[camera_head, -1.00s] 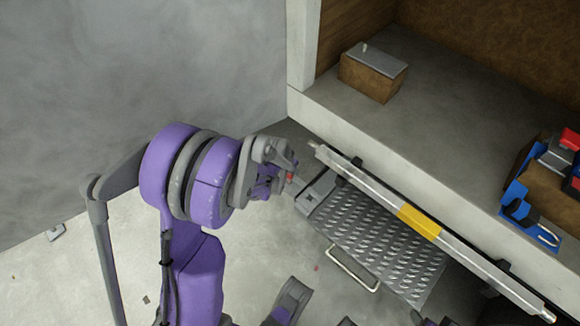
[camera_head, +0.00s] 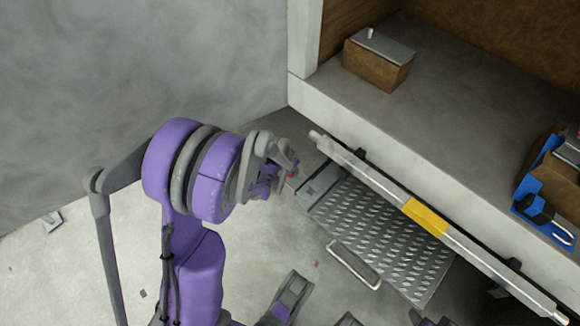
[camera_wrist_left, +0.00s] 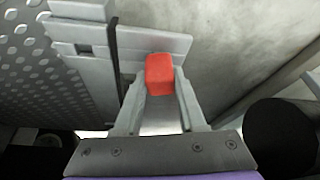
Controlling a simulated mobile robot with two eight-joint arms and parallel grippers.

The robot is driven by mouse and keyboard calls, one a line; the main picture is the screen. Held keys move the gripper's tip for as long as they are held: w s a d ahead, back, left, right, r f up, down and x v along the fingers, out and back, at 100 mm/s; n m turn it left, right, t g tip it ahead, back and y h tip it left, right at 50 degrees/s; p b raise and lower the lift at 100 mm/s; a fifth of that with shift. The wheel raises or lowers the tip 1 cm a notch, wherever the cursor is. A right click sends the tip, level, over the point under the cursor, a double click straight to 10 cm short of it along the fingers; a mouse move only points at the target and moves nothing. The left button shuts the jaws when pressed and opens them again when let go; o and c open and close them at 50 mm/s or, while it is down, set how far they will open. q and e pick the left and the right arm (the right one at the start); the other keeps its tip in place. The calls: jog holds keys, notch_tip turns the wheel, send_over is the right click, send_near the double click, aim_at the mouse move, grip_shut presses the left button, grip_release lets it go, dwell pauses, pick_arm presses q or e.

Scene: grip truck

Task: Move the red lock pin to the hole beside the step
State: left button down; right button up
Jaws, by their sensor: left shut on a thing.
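The red lock pin (camera_wrist_left: 160,74) is between the fingers of my left gripper (camera_wrist_left: 158,100), which is shut on it. In the head view only a small red bit of the pin (camera_head: 291,175) shows at my left gripper (camera_head: 287,172). The step (camera_head: 385,238) is a grey treaded plate to the right of that gripper. The pin's lower end and the hole are hidden or cannot be made out. A grey and purple part of mine, possibly my right gripper (camera_head: 290,297), shows at the bottom edge.
A long grey bar (camera_head: 375,185) with a yellow band runs above the step along the truck bed (camera_head: 440,120). A wire handle (camera_head: 353,265) sticks out from the step's front. The floor at left is mostly clear.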

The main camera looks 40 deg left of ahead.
pick_arm(q)
jog(key=shift+f, duration=0.2)
jog(key=shift+c, duration=2.1)
grip_release()
jog(key=p+v, duration=0.3)
jog(key=v, duration=0.8)
jog(key=shift+w, duration=0.1)
